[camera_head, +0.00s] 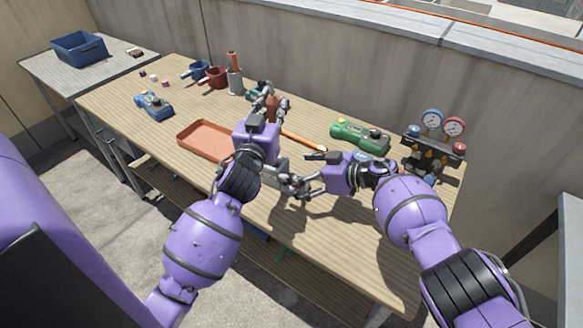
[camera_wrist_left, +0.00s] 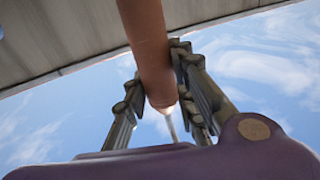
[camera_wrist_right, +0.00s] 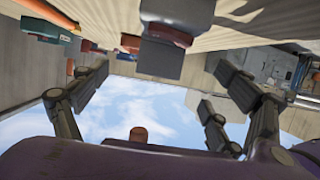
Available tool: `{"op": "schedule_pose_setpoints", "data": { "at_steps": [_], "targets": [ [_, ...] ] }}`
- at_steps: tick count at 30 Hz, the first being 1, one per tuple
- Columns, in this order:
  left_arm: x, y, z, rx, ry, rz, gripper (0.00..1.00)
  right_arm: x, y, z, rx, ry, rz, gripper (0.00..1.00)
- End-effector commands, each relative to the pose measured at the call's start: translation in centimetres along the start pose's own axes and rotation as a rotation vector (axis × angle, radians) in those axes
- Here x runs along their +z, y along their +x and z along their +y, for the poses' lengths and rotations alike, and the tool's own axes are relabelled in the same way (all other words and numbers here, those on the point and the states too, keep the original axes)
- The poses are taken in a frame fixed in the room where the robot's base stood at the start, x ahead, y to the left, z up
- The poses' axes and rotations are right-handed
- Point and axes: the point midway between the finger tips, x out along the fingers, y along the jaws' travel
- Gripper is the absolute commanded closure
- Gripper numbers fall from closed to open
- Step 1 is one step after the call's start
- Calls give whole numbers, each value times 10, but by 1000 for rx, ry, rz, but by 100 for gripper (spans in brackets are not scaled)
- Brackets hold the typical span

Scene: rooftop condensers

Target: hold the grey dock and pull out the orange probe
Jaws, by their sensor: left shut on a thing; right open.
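My left gripper (camera_head: 271,101) is shut on an orange-brown cylinder, which I take for the orange probe (camera_head: 272,106). In the left wrist view the probe (camera_wrist_left: 146,45) runs between the fingers, its rounded end clear against the sky, with a thin pale rod showing by that end. My right gripper (camera_head: 300,178) is open and empty, lower and nearer me, its fingers pointing left, apart from the probe. A grey upright cylinder (camera_head: 235,83) with an orange stick in its top stands left of my left gripper. I cannot tell whether this is the grey dock; nothing holds it.
Red and blue cups (camera_head: 214,77) stand at the back. An orange tray (camera_head: 205,139) lies left of my left arm. A green meter (camera_head: 358,135) and gauge set (camera_head: 436,140) are at right; a blue meter (camera_head: 153,104) is at left. An orange stick (camera_head: 303,142) lies mid-table.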

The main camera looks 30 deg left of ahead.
Motion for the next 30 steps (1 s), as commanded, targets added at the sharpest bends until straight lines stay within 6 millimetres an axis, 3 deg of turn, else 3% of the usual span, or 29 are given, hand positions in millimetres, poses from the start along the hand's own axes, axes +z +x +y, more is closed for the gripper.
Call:
{"op": "schedule_pose_setpoints", "data": {
  "at_steps": [1, 13, 30],
  "targets": [
    [-12, 1, 0, 0, -3, 12, 100, -3, -7, 1, 3, -2, -2, 11],
    [-56, 5, 2, 0, -16, 54, 100, -2, -41, 1, 2, -2, -1, 11],
    [-57, 5, 2, 0, -16, 55, 100, 0, -44, 0, 0, 1, 0, 11]
  ]
}}
